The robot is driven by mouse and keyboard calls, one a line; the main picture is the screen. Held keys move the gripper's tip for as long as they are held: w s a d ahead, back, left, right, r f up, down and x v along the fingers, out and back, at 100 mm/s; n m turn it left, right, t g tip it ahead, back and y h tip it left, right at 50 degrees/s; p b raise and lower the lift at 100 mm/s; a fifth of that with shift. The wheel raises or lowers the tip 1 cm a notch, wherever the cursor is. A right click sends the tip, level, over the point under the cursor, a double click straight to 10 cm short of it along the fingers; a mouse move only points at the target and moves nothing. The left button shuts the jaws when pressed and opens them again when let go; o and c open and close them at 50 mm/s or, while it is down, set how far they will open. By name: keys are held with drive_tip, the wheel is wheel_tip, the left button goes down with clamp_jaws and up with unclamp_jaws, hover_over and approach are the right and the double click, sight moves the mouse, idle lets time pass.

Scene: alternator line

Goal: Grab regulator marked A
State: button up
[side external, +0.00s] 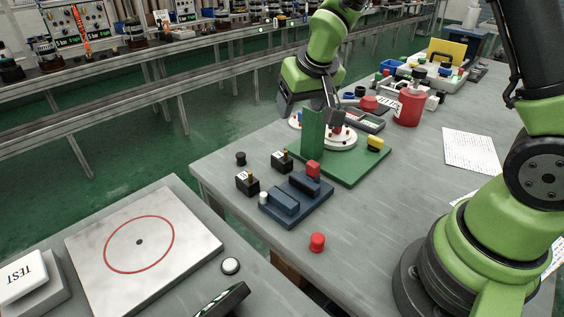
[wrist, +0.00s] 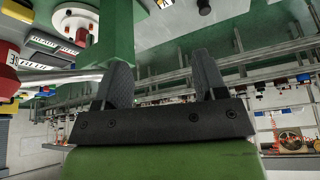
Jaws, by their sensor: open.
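Two small black regulators with brass-coloured tops and white labels stand on the grey table in the side external view. One regulator (side external: 282,161) is farther back and the other regulator (side external: 247,183) is nearer the front left. My gripper (side external: 334,112) is above the green fixture, behind and to the right of both regulators. In the wrist view my gripper (wrist: 163,76) is open, with nothing between its fingers.
The green fixture (side external: 350,172) has an upright green post (side external: 313,133) close to my gripper. A blue fixture (side external: 311,211) sits beside the regulators. A black knob (side external: 241,158), a red cap (side external: 317,242) and a red bottle (side external: 410,109) are also on the table.

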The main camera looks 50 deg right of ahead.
hover_over(286, 151)
drive_tip(key=s, duration=0.2)
wheel_tip(286, 151, down, 9)
drive_tip(key=shift+g, duration=0.3)
drive_tip(key=shift+a+x, duration=0.2)
drive_tip(key=shift+x, duration=1.3)
drive_tip(key=shift+a+x, duration=0.15)
drive_tip(key=shift+x, duration=1.35)
drive_tip(key=c, duration=1)
